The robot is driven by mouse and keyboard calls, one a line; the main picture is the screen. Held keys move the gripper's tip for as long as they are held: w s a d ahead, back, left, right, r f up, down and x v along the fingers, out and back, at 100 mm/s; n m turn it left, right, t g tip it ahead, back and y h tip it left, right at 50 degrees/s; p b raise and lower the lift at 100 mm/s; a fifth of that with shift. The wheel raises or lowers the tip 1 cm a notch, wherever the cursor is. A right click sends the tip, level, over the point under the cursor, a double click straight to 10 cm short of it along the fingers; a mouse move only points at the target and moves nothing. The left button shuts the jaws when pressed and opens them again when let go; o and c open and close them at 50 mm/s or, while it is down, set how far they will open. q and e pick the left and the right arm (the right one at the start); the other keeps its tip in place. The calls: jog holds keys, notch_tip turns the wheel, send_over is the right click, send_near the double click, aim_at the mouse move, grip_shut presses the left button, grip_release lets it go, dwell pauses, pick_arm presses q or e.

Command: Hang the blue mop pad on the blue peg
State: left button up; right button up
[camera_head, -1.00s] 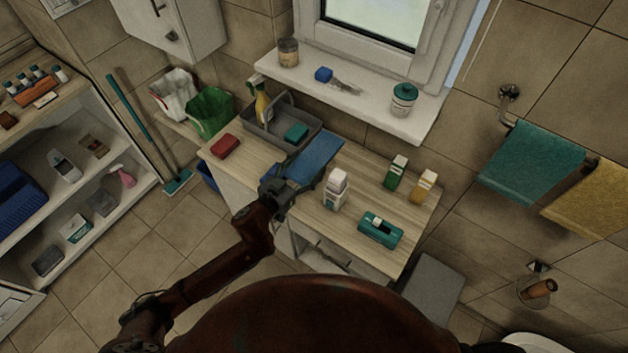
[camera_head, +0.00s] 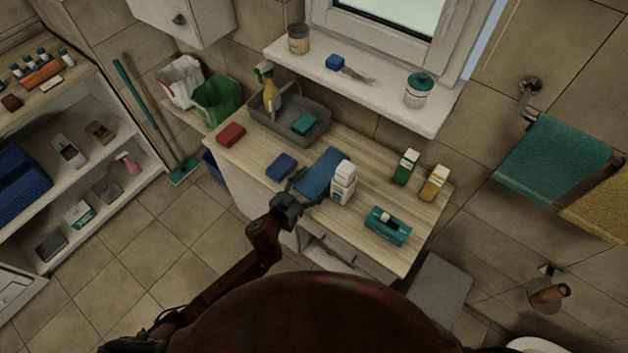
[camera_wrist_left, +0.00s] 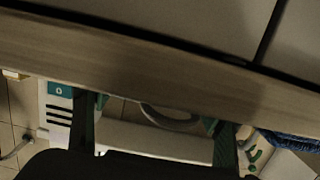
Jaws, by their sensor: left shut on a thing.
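The blue mop pad (camera_head: 320,172) is a flat blue rectangle at the front edge of the wooden counter (camera_head: 235,160). My left gripper (camera_head: 290,203) is at the pad's near end and is shut on it. The pad slants away from the gripper towards the back of the counter; I cannot tell how much of it touches the surface. In the left wrist view the two dark fingers (camera_wrist_left: 155,118) show below a wooden edge, and the pad cannot be made out between them. I see no blue peg in either view. My right gripper is not in view.
A white bottle (camera_head: 342,182) stands close to the pad's right side, and a blue sponge (camera_head: 282,166) lies to its left. A grey caddy (camera_head: 318,128), a red sponge (camera_head: 230,134) and a teal dispenser (camera_head: 386,226) are also on the counter. A teal towel (camera_head: 550,160) hangs at right.

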pick_arm(q)
jog(key=shift+f, duration=0.2)
jog(key=o, duration=1.1)
jog(key=shift+b, duration=0.5)
jog(key=p+v, duration=0.1)
jog(key=v, duration=1.1)
jog(key=shift+a+f, duration=0.1)
